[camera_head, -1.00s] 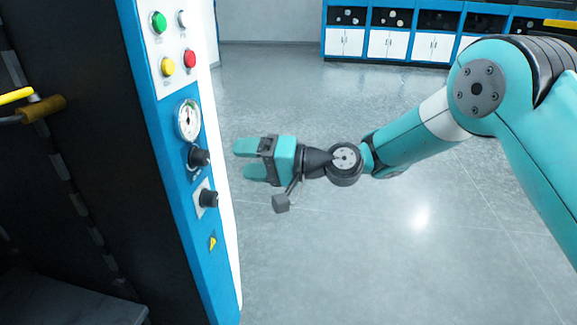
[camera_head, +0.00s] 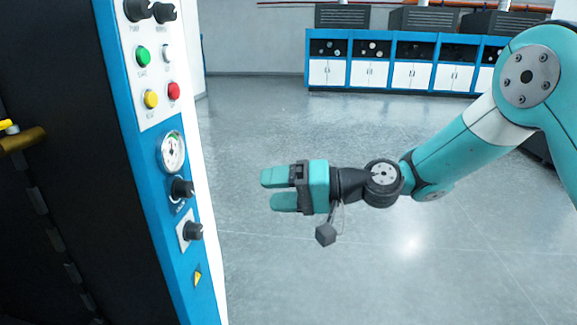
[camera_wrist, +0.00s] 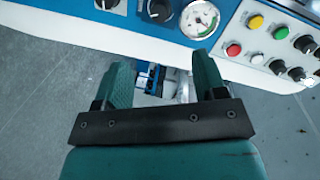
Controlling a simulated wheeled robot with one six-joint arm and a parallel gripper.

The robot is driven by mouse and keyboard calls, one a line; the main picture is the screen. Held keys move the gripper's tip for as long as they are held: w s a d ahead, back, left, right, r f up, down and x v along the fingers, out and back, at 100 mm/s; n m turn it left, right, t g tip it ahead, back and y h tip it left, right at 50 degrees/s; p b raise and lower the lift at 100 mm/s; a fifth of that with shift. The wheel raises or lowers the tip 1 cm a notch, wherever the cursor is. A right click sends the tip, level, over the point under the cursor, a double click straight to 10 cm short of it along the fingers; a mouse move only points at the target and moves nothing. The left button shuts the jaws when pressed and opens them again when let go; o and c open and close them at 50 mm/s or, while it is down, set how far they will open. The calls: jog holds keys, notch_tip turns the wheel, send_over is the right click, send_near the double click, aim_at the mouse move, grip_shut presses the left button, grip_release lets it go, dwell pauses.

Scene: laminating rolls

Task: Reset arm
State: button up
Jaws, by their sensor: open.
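My gripper (camera_head: 272,190) is open and empty in the head view, its two teal fingers pointing left at the blue-edged machine panel (camera_head: 158,190). A clear gap lies between the fingertips and the panel's knobs. The arm reaches in from the right with a bent elbow. In the wrist view, my gripper (camera_wrist: 165,80) shows two spread teal fingers with nothing held between them. The panel's gauge (camera_wrist: 199,19) and coloured buttons appear beyond the fingers there.
The panel carries a green button (camera_head: 143,57), a red button (camera_head: 173,91), a gauge (camera_head: 172,152) and black knobs (camera_head: 182,189). The dark machine side stands at left. Blue-and-white cabinets (camera_head: 370,72) line the far wall. Open grey floor (camera_head: 330,290) lies under the arm.

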jog(key=s+d+r+n+g+h+p, duration=0.1)
jog(key=s+d+r+n+h+p, duration=0.1)
jog(key=s+d+r+h, duration=0.3)
jog(key=s+d+r+n+h+p, duration=0.1)
jog(key=s+d+r+h+p, duration=0.15)
jog(key=s, duration=0.45)
jog(key=s+d+r+h+p, duration=0.1)
jog(key=s+d+h+p, duration=0.2)
jog(key=s+d, duration=0.9)
jog(key=shift+s+r+h, duration=0.2)
jog(key=shift+s+h, duration=0.1)
jog(key=shift+h, duration=0.55)
